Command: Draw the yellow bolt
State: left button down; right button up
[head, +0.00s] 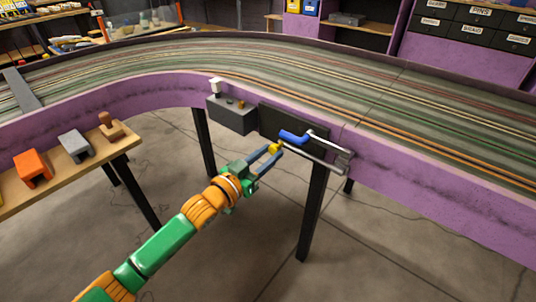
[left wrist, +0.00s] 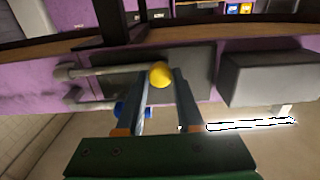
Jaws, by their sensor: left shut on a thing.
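The yellow bolt knob (head: 275,147) is a small ball at the left end of a grey rod (head: 318,161) along the purple track wall. In the left wrist view the yellow knob (left wrist: 160,74) sits between my fingertips, with its rod (left wrist: 105,69) running left. My left gripper (head: 272,151) is shut on the knob; its fingers also show in the left wrist view (left wrist: 161,84). My right gripper is not in view.
A dark panel (head: 277,123) is behind the blue handle. A grey box (head: 232,115) with a white-topped switch is to its left. A black table leg (head: 312,210) stands below. A wooden shelf (head: 110,146) with several blocks is at left. Floor space below is open.

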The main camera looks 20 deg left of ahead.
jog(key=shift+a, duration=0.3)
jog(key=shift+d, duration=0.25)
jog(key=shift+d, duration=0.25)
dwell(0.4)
